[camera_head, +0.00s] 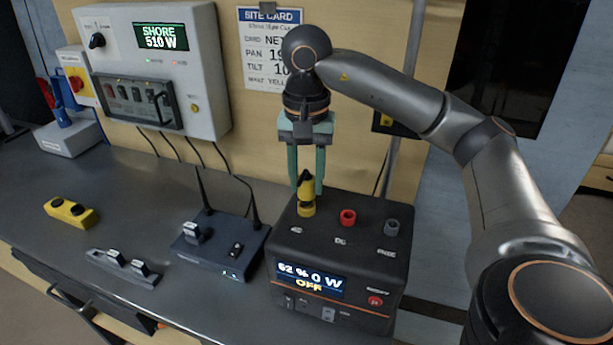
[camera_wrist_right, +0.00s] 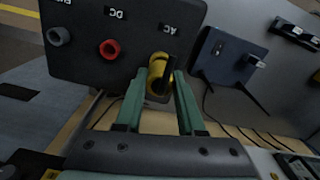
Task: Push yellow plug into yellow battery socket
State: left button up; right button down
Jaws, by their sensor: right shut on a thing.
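The yellow plug (camera_head: 306,190) stands upright at the left socket of the black battery box (camera_head: 340,232). It also shows in the right wrist view (camera_wrist_right: 157,72), at the socket labelled AC. The yellow socket is mostly hidden under the plug, and I cannot tell how deep the plug sits. My right gripper (camera_head: 307,180) comes from above and is shut on the plug, with its green fingers on either side; it also shows in the right wrist view (camera_wrist_right: 160,80). My left gripper is not in view.
On the box top are a red socket (camera_head: 348,217) and a grey socket (camera_head: 392,227). A blue radio unit with antennas (camera_head: 222,243) stands close to its left. A yellow button box (camera_head: 70,212) and a switch strip (camera_head: 123,266) lie further left. The wall panel (camera_head: 150,70) hangs behind.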

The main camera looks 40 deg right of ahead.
jog(key=shift+f+b, duration=0.65)
jog(key=shift+f, duration=0.2)
jog(key=shift+c, duration=2.2)
grip_release()
notch_tip(320, 180, up, 12)
jog(key=p, duration=0.6)
jog(key=shift+r+p, duration=0.25)
jog(key=shift+p, duration=0.15)
